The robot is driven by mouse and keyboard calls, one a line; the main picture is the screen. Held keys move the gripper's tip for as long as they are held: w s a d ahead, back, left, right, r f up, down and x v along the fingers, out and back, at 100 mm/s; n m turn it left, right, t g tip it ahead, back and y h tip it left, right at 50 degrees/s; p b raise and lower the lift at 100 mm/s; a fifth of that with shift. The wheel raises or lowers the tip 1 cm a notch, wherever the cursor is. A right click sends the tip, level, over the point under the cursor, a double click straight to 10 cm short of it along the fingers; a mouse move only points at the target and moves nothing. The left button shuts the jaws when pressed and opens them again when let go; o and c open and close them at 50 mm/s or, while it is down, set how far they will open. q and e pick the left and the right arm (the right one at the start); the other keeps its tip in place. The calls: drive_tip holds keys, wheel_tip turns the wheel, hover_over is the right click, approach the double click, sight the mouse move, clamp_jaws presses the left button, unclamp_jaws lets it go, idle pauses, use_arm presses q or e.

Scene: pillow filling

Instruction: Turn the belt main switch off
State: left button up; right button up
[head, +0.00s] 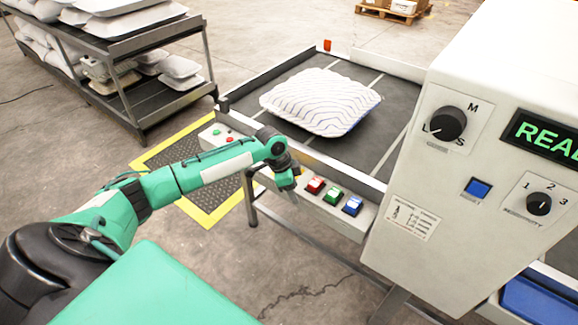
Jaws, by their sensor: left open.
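My left gripper (288,184) is open and empty, pointing down at the left end of the control strip (374,221) on the front edge of the belt table. The strip carries a red switch (315,185), a green switch (333,195) and a blue switch (352,206). The red one is the closest to my gripper, just to its right, and they look apart. No readable label tells which is the belt main switch. My wrist hides part of the strip's left side. My right gripper is not in view.
A striped pillow (320,101) lies on the dark belt (385,92). A white machine housing (410,176) with a size knob (447,124) and a lit green display (545,138) stands at the right. A pillow rack (135,47) stands at the back left.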

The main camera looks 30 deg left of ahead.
use_arm(q)
drive_tip(key=w+a+r+n, duration=0.1)
drive_tip(key=w+a+r, duration=0.2)
drive_tip(key=a+r, duration=0.25)
drive_tip(key=w+a+r, duration=0.3)
drive_tip(key=a+r, duration=0.2)
drive_tip(key=a, duration=0.2)
drive_tip(key=shift+t, duration=0.4)
drive_tip(key=x, duration=1.3)
drive_tip(key=shift+d+f, duration=0.2)
drive_tip(key=shift+s, duration=0.1)
drive_tip(key=shift+p, duration=0.3)
drive_tip(key=c, duration=1)
